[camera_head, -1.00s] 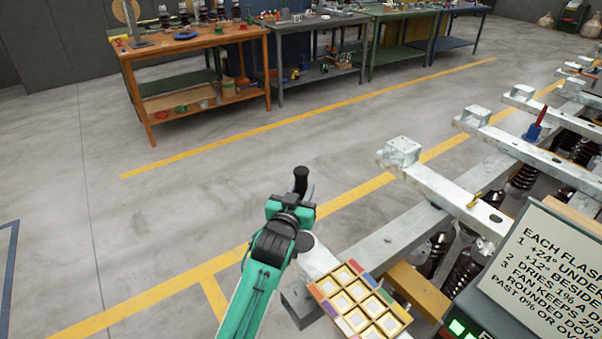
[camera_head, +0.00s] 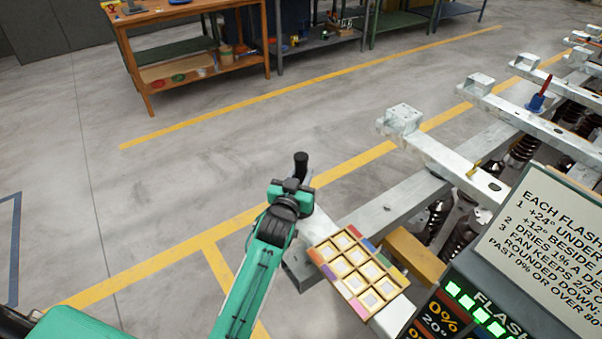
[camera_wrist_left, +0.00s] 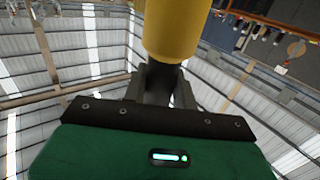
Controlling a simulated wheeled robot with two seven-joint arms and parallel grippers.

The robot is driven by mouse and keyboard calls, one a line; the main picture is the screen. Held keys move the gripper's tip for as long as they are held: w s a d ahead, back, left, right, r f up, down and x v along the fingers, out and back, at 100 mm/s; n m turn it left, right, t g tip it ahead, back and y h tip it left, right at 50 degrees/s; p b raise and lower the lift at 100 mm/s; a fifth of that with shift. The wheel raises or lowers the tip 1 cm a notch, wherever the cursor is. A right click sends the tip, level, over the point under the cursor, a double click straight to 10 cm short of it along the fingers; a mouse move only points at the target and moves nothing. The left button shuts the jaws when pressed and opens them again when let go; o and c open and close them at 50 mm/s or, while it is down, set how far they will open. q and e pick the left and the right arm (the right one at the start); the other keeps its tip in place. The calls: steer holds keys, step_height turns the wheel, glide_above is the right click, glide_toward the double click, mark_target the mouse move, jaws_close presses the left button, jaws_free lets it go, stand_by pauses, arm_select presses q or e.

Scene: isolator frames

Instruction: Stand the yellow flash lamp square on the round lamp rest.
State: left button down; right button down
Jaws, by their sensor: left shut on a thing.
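My left gripper (camera_head: 296,186) is shut on the yellow flash lamp, whose yellow body (camera_wrist_left: 178,30) fills the top middle of the left wrist view. A dark stem below the yellow body sits between the fingers. In the head view a short black cylinder stands up at the gripper; no yellow of the lamp shows there. The gripper is near the end of the pale beam (camera_head: 318,226) beside the gridded tray. I cannot make out the round lamp rest clearly; my arm covers part of this beam end. My right gripper is not in view.
A gridded tray (camera_head: 333,266) with coloured edge strips lies on the pale beam. A sign panel and a display (camera_head: 440,318) stand at the lower right. Several pale beams and dark coiled insulators fill the right. The floor at left is clear; workbenches stand at the back.

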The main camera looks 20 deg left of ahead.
arm_select(q)
steer(key=c, duration=1.1)
jaws_free()
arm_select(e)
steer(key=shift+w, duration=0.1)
arm_select(q)
steer(key=s+b, duration=0.1)
steer(key=s, duration=1.1)
steer(key=shift+r, duration=0.15)
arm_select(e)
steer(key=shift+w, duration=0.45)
arm_select(q)
steer(key=shift+s, duration=0.1)
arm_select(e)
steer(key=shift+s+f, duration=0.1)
